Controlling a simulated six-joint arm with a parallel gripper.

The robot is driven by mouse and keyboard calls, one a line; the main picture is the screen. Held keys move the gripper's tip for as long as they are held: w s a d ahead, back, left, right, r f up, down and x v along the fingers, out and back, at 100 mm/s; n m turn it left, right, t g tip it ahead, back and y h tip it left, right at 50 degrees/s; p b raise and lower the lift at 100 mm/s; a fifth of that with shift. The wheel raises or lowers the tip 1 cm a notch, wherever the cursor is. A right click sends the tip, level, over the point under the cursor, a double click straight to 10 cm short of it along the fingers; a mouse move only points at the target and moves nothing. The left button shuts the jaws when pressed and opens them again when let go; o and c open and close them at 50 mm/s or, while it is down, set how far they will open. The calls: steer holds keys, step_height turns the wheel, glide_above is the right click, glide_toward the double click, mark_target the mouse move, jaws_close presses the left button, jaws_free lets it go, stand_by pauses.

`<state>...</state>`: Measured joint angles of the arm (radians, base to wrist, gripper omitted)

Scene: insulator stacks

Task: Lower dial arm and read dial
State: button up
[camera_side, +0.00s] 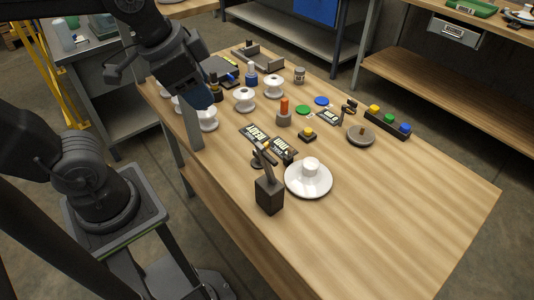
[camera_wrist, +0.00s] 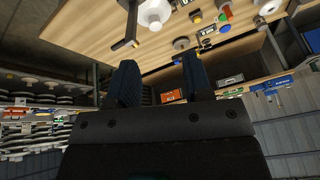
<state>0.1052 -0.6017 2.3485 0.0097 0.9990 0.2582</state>
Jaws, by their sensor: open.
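A dark block stand (camera_side: 269,195) with a thin jointed arm (camera_side: 264,153) stands near the table's front edge. Its arm is raised and tilted, with a small round dark part beside it. A white saucer (camera_side: 322,186) bearing a small white piece (camera_side: 310,167) is right of the stand. The stand also shows in the wrist view (camera_wrist: 130,28), beside the white saucer (camera_wrist: 146,9). My gripper (camera_side: 207,100) is above the table's left part, well away from the stand. Its two fingers (camera_wrist: 159,72) are apart with nothing between them. The dial's reading is too small to tell.
White spool-shaped insulators (camera_side: 244,99) stand at the left of the table. Dark number displays (camera_side: 256,134), an orange-topped piece (camera_side: 284,107), a round grey disc (camera_side: 360,136) and a button strip (camera_side: 388,121) occupy the middle. The table's right front (camera_side: 400,230) is clear.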

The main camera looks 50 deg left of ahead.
mark_target(270, 157)
steer(key=w+d+r+m+g, duration=0.1)
steer(key=d+m, duration=0.2)
steer(key=m, duration=0.1)
steer(key=w+d+r+m+g, duration=0.1)
steer(key=w+d+m, duration=0.1)
steer(key=d+m, duration=0.1)
steer(key=w+d+r+m+g, duration=0.1)
steer(key=w+d+m, duration=0.1)
steer(key=d+m, duration=0.2)
steer(key=shift+d+m, duration=0.1)
steer(key=shift+m, duration=0.9)
steer(key=shift+c, duration=0.5)
steer(key=shift+m+g, duration=0.3)
steer(key=shift+m, duration=0.1)
steer(key=f, duration=0.4)
steer(key=w+f, duration=0.1)
steer(key=f, duration=0.8)
steer(key=shift+w+d+f, duration=0.2)
steer(key=shift+d+f, duration=0.15)
steer(key=shift+f, duration=0.05)
jaws_close()
